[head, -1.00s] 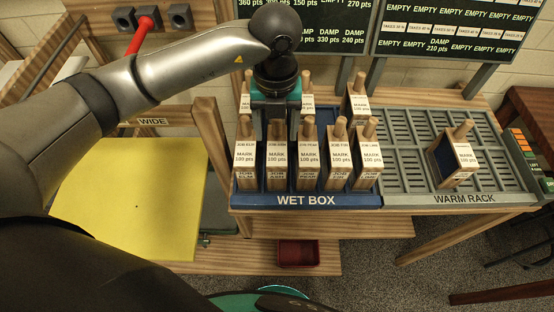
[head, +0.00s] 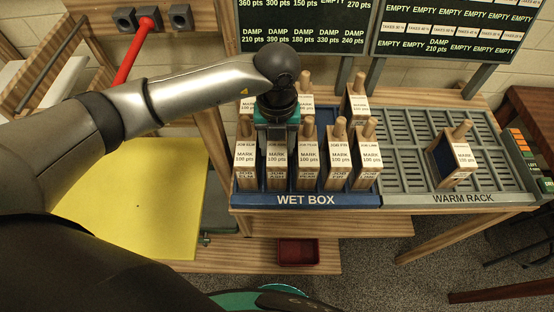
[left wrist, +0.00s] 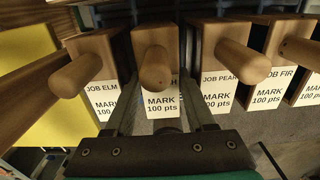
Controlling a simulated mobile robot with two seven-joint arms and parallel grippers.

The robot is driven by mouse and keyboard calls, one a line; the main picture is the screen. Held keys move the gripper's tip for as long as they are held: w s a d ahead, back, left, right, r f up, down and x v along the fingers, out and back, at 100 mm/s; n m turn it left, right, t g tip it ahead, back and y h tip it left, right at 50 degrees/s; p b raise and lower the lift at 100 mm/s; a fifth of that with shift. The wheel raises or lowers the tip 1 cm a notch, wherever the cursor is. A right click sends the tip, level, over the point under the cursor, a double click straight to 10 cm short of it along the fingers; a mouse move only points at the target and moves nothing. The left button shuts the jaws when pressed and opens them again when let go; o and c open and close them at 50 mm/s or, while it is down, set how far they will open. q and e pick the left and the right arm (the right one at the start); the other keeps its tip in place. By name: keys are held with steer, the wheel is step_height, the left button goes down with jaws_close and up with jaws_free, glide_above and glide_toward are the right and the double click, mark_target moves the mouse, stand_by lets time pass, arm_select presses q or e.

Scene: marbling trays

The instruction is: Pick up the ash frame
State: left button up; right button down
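The ash frame (head: 277,156) is a wooden block with a round peg handle, upright in the front row of the wet box (head: 240,201), second from the left. In the left wrist view the ash frame (left wrist: 162,101) stands between the elm and pear frames, its job label partly hidden by its peg. My left gripper (head: 277,126) points down over it. In the left wrist view the fingers of my left gripper (left wrist: 160,90) are apart, one on each side of the ash frame; firm contact does not show. My right gripper is out of view.
The elm frame (left wrist: 100,88) and pear frame (left wrist: 222,88) stand close on either side. More frames fill the front row, with others behind. The warm rack (head: 400,185) at right holds one frame (head: 455,158). A yellow board (head: 130,200) lies at left.

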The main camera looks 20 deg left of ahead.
mark_target(277, 146)
arm_select(q)
jaws_close()
steer(key=shift+r, duration=0.15)
stand_by(0.4)
step_height(277, 146, up, 19)
stand_by(0.6)
